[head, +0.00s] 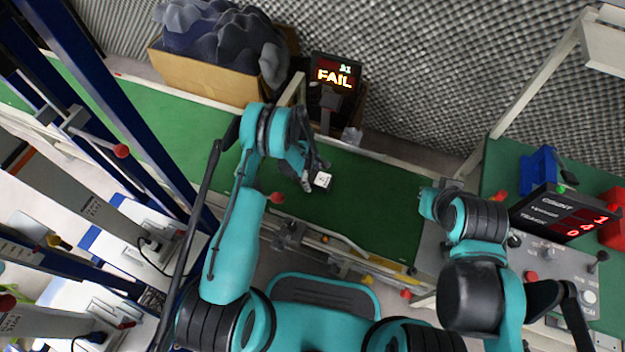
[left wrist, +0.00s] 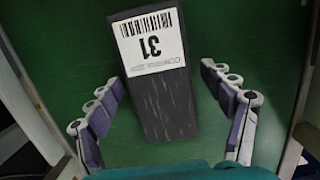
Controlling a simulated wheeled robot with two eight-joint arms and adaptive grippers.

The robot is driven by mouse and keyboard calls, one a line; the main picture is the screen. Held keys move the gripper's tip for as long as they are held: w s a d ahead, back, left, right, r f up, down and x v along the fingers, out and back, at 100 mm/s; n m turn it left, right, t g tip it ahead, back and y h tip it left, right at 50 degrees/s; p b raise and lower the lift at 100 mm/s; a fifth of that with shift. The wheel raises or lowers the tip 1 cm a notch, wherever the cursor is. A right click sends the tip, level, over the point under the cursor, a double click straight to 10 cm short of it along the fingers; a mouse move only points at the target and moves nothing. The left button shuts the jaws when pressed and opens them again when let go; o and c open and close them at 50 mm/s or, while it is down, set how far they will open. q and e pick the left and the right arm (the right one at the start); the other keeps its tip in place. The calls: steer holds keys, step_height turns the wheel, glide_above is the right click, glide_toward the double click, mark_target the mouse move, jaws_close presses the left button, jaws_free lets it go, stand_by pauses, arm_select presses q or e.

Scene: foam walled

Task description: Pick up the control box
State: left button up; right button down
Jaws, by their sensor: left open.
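The control box is a dark, long box (left wrist: 165,100) with a white label bearing a barcode and the number 31. It lies on the green conveyor belt. In the head view its white label (head: 323,180) shows beside my left gripper (head: 309,176), which partly hides the dark body. In the left wrist view my left gripper (left wrist: 168,105) is open, with one finger on each side of the box's near part. Gaps of green belt show between the fingers and the box. My right arm is bent at the right of the belt; its fingers cannot be made out.
A cardboard box (head: 205,75) of dark foam and a FAIL display (head: 335,78) stand behind the belt (head: 375,200). At the right is a control panel with a red-digit counter (head: 565,212) and a blue bin (head: 538,170). Blue posts rise at the left.

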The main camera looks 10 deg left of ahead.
arm_select(q)
steer(key=shift+r, duration=0.1)
steer(key=c, duration=1.7)
steer(key=shift+r, duration=0.1)
